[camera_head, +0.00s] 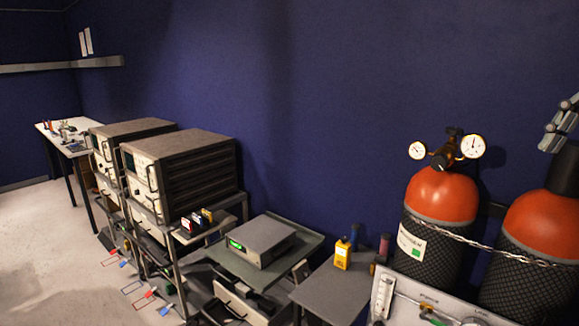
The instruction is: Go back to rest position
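Two orange-topped gas cylinders stand at the right; the left one (442,195) carries gauges, and a chain (455,238) crosses them. A yellow device (343,254) sits on a grey table (325,290). Instrument racks (180,170) line the blue wall. Free floor (45,240) lies left.

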